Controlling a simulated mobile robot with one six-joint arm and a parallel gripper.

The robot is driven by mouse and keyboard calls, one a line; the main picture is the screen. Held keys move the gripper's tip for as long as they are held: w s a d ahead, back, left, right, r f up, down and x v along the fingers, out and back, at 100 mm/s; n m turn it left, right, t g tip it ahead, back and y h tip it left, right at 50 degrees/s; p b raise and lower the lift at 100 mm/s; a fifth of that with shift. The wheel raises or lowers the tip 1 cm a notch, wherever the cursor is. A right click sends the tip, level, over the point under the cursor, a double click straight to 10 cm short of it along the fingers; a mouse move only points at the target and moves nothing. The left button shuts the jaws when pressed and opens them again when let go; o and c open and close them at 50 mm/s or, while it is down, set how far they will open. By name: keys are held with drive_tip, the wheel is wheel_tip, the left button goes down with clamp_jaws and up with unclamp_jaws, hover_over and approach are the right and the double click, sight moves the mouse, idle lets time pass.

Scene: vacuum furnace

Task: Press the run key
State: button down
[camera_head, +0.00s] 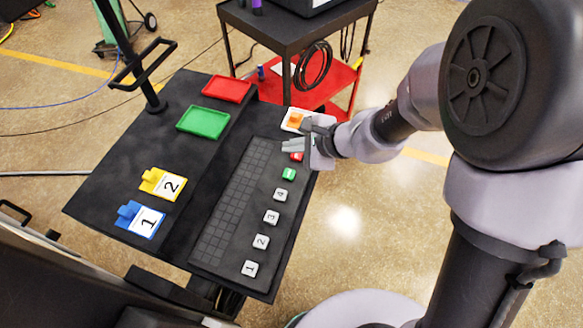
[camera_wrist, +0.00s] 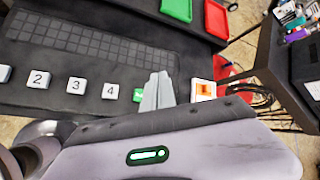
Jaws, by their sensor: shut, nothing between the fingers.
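The key panel (camera_head: 232,200) lies along the right side of the dark table. A green key (camera_head: 289,174), likely the run key, sits in its row of keys, with a red key (camera_head: 296,157) just beyond it. My gripper (camera_head: 284,146) is shut and empty, by the red key at the far end of the row. In the wrist view the green key (camera_wrist: 138,95) shows just left of my shut fingers (camera_wrist: 158,78), partly covered by them. The red key is hidden there. I cannot tell the fingers' height above the panel.
White numbered keys (camera_head: 272,217) continue the row nearer the front. A white piece with an orange mark (camera_head: 296,119) is beyond my gripper. A red cart (camera_head: 330,85) stands behind.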

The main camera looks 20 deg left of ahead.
drive_tip(key=b, duration=0.7)
hover_over(292, 175)
wheel_tip(292, 175, down, 8)
drive_tip(key=shift+r, duration=0.1)
drive_tip(key=shift+f+b, duration=0.3)
drive_tip(key=shift+f, duration=0.2)
drive_tip(key=shift+f, duration=0.15)
idle(1.0)
drive_tip(key=shift+f+b, duration=0.3)
drive_tip(key=shift+b, duration=0.45)
drive_tip(key=shift+f+b, duration=0.45)
drive_tip(key=shift+b, duration=0.05)
idle(0.4)
drive_tip(key=shift+r, duration=0.15)
drive_tip(key=shift+r+p, duration=0.55)
drive_tip(key=shift+r, duration=0.2)
